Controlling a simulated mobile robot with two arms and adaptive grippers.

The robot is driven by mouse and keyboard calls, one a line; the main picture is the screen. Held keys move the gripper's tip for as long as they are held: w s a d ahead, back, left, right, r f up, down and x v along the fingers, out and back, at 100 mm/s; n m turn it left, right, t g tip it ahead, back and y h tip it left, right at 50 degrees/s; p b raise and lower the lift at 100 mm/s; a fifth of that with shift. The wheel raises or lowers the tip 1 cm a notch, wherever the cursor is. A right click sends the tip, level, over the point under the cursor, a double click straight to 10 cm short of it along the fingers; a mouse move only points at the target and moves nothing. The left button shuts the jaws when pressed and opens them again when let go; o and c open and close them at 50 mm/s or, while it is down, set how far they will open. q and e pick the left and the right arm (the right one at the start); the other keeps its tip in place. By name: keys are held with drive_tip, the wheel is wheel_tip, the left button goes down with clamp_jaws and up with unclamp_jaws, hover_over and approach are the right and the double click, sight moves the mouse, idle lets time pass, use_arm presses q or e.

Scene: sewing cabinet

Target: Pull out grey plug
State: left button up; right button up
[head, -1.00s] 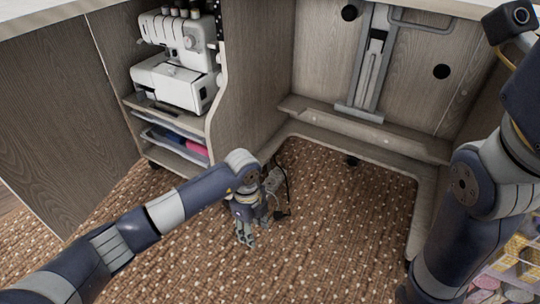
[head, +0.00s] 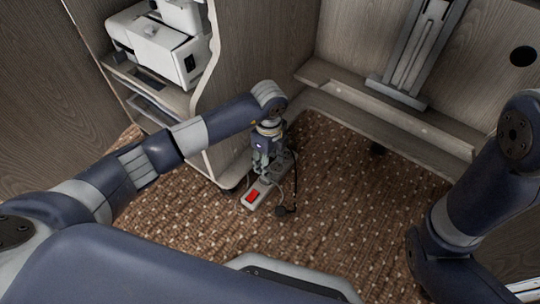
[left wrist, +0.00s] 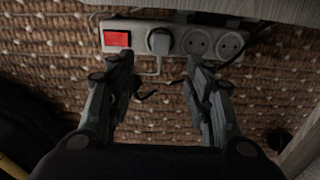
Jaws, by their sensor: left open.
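A power strip (head: 255,203) lies on the carpet, and it also shows at the top of the left wrist view (left wrist: 178,51). A red switch (left wrist: 117,39) is at its left end. The grey plug (left wrist: 159,40) sits in the socket beside the switch. Two empty round sockets are to its right. My left gripper (left wrist: 160,66) is open, with its fingertips to either side of the plug's line and just short of it in the wrist view. I cannot tell its height above the strip. In the head view the left gripper (head: 262,164) hides part of the strip. My right gripper is out of view.
A black plug (head: 281,211) on a cable lies on the carpet beside the strip. A shelf unit with a white sewing machine (head: 160,48) stands close to my left forearm. The cabinet's wooden back and lower ledge are behind. Open carpet (head: 345,215) lies to the right.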

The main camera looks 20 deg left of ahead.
use_arm(q)
wheel_tip(320, 180, down, 9)
drive_tip(key=b, duration=0.6)
drive_tip(key=shift+r, duration=0.1)
clamp_jaws()
